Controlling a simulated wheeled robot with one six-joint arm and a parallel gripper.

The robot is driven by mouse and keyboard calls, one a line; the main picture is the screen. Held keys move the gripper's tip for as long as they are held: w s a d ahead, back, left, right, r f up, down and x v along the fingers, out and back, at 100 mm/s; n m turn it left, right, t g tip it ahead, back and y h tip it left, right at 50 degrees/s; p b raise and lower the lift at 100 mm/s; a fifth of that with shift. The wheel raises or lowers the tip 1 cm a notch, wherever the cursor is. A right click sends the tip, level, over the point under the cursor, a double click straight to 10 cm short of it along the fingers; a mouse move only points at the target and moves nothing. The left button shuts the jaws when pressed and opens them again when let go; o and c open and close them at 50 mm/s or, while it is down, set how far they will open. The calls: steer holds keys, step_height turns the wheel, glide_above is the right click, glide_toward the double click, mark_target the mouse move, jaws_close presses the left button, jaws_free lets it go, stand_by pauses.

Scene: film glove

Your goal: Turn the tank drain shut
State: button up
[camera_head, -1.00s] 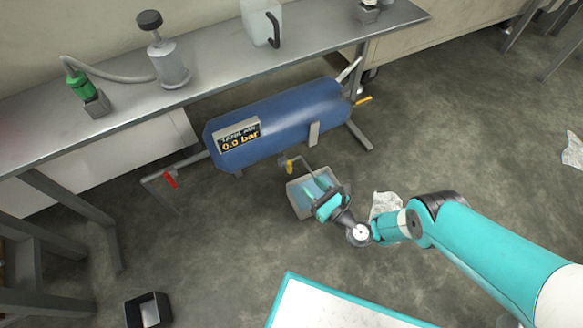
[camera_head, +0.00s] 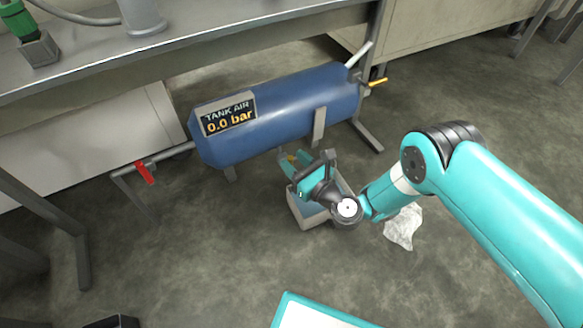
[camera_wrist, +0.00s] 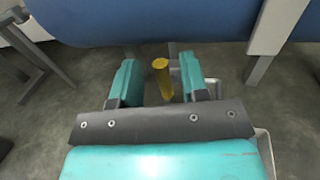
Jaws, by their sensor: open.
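The blue tank (camera_head: 285,105) lies under the bench, with a display (camera_head: 229,116) reading "TANK AIR 0.0 bar". Its drain has a yellow handle (camera_wrist: 162,76), seen in the wrist view below the tank. My gripper (camera_wrist: 160,64) is open, with one teal finger on each side of this handle. The handle stands between the fingers, with gaps visible on both sides. In the head view my gripper (camera_head: 298,164) hangs low at the tank's front underside and mostly hides the drain.
A grey bin (camera_head: 301,217) stands below the drain, under my gripper. A red handle (camera_head: 145,172) is on the pipe at the tank's left, another yellow handle (camera_head: 377,82) at its right end. A crumpled white sheet (camera_head: 403,228) lies on the floor. The metal bench (camera_head: 200,40) overhangs behind.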

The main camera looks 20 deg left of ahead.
steer(key=b, duration=0.1)
steer(key=b+x, duration=0.1)
steer(key=shift+w+a+f+b, duration=0.15)
steer(key=shift+a+f+b, duration=0.05)
steer(key=shift+a+b, duration=0.15)
steer(key=shift+w+a+r+b, duration=0.1)
steer(key=shift+a+r+b, duration=0.1)
steer(key=shift+b, duration=0.1)
steer(key=shift+c, duration=0.5)
